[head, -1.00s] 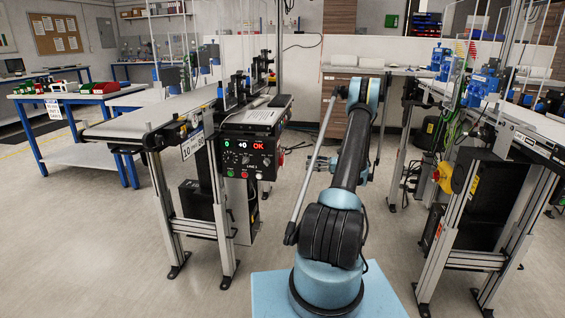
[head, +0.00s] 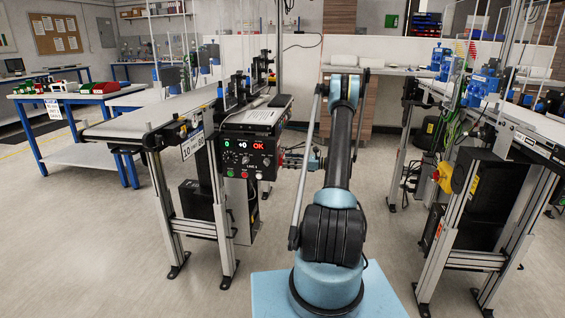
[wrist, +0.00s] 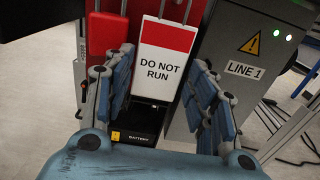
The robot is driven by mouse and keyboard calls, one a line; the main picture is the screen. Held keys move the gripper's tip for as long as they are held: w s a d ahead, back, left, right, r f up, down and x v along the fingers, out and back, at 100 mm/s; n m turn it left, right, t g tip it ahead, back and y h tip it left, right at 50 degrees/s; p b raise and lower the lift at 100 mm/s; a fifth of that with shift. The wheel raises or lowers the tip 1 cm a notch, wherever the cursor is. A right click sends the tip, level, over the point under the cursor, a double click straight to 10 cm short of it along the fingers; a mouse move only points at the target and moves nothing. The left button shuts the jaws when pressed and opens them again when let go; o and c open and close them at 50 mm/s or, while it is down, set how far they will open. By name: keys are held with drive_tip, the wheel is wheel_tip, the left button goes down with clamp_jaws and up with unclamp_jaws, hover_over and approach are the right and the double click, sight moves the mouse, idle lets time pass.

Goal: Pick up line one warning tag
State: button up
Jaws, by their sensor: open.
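The warning tag (wrist: 167,72) is a white plate with a red upper band and the words DO NOT RUN. It hangs upright in the wrist view, with grey metal bars at its top. My gripper (wrist: 160,62) is open, with one blue-grey finger on each side of the tag's lower part. I cannot tell whether the fingers touch it or how deep they reach. In the head view my gripper (head: 300,160) is small, just right of the control box (head: 250,150). I cannot make out the tag there.
A red block (wrist: 107,35) hangs close left of the tag. A grey cabinet marked LINE 1 (wrist: 243,70) stands close on the right. A black box labelled BATTERY (wrist: 138,122) lies below. In the head view, conveyors stand left (head: 150,123) and right (head: 530,122), with open floor between.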

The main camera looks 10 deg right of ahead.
drive_tip(key=shift+w+a, duration=0.15)
drive_tip(key=shift+a, duration=0.25)
drive_tip(key=c, duration=0.4)
